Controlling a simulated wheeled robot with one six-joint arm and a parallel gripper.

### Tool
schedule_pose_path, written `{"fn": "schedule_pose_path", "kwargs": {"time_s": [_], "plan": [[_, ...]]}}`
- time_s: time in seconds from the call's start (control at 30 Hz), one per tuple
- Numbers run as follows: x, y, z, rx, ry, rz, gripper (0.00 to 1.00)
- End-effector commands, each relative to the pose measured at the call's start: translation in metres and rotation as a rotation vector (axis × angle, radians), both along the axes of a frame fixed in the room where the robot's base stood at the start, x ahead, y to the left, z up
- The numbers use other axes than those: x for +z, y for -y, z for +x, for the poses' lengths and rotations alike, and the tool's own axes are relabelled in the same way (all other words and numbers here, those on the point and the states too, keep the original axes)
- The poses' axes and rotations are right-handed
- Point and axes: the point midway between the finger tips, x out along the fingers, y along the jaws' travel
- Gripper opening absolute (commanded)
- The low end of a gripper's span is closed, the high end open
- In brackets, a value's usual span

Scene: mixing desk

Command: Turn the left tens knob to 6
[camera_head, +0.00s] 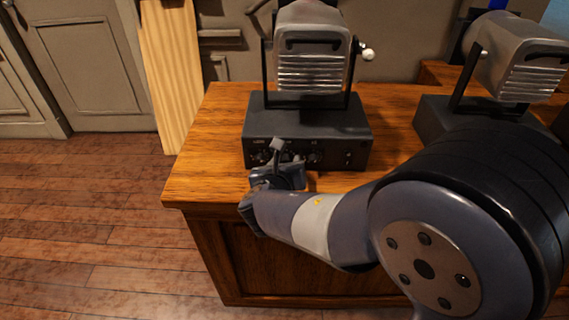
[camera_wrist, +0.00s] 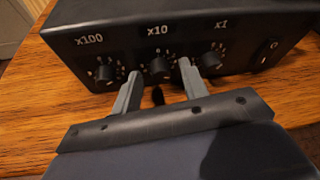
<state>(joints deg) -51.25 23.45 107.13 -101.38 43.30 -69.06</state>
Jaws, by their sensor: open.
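In the wrist view a black control box shows three knobs labelled x100, x10 and x1. The x10 knob (camera_wrist: 159,67) is the middle one, the x100 knob (camera_wrist: 105,73) is to its left and the x1 knob (camera_wrist: 211,60) to its right. My gripper (camera_wrist: 158,70) is open, with one finger on each side of the x10 knob; I cannot tell if either finger touches it. The knob's exact setting is too small to read. In the head view my gripper (camera_head: 277,152) is in front of the left box (camera_head: 306,125) and hides part of its panel.
A power switch (camera_wrist: 269,47) sits right of the knobs. A metal device (camera_head: 312,50) stands on the left box. A similar device (camera_head: 515,58) stands on a second box at the right. The wooden desk (camera_head: 215,150) has bare room left of the left box.

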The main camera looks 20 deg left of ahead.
Motion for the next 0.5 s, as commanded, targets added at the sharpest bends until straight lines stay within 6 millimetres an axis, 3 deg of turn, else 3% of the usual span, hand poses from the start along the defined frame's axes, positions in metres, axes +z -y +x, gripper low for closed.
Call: {"fn": "schedule_pose_path", "kwargs": {"time_s": [0.5], "plan": [[0.0003,0.0001,-0.0003,0.000,0.000,0.000,0.03]]}}
